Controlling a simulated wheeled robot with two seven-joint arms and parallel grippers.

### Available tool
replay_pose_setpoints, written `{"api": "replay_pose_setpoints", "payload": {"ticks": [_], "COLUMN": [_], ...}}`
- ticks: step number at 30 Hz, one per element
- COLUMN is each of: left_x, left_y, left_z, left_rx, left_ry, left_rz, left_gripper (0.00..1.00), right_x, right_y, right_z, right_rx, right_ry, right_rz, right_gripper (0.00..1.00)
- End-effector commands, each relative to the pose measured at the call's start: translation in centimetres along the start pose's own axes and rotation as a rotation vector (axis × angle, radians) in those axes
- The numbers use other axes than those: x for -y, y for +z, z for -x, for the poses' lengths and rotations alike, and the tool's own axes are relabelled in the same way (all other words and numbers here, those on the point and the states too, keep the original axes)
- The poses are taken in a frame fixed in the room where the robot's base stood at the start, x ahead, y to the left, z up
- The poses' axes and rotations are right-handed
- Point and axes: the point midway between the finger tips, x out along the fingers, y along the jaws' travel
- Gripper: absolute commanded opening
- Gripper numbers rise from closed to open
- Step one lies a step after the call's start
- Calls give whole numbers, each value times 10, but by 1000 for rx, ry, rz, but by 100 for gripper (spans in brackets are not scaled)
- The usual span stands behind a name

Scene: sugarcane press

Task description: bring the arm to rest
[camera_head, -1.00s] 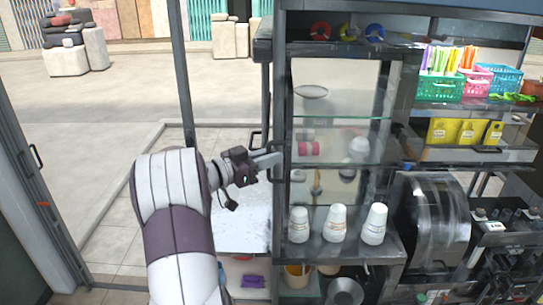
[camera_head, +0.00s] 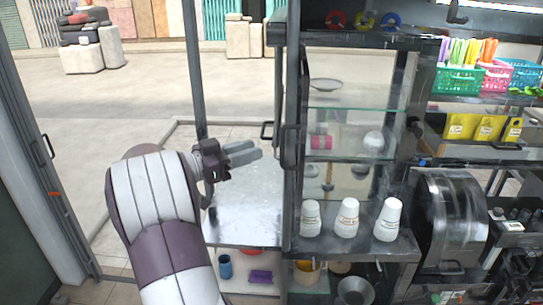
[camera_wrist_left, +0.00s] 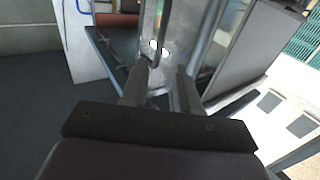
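My left arm (camera_head: 155,205) comes up from the bottom of the head view, bent at the elbow. My left gripper (camera_head: 257,151) points right, in front of the left side of the glass cabinet (camera_head: 350,120). Its fingers also show in the left wrist view (camera_wrist_left: 163,68), with a clear gap and nothing between them. A dark vertical handle (camera_head: 290,152) on the cabinet is just right of the fingertips, apart from them in the head view. My right gripper is not in view.
White cup stacks (camera_head: 346,218) stand on the cabinet's lower shelf. A metal counter (camera_head: 245,210) lies below my gripper, with a blue cup (camera_head: 225,267) on a shelf under it. A dark door frame (camera_head: 50,160) stands at the left. Open pavement (camera_head: 150,85) lies beyond.

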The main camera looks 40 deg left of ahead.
Motion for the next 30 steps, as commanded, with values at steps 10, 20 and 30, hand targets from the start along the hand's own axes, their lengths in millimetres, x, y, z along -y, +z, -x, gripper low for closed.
{"api": "replay_pose_setpoints", "payload": {"ticks": [10,20,30], "left_x": [0,0,86], "left_y": [-1,-1,32], "left_z": [35,35,59], "left_rx": [0,0,129], "left_ry": [1,1,-481], "left_rz": [0,0,-173], "left_gripper": [30,30,30], "right_x": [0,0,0], "right_y": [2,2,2], "right_z": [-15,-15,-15], "right_rx": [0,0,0], "right_ry": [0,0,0], "right_rz": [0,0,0], "right_gripper": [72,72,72]}}
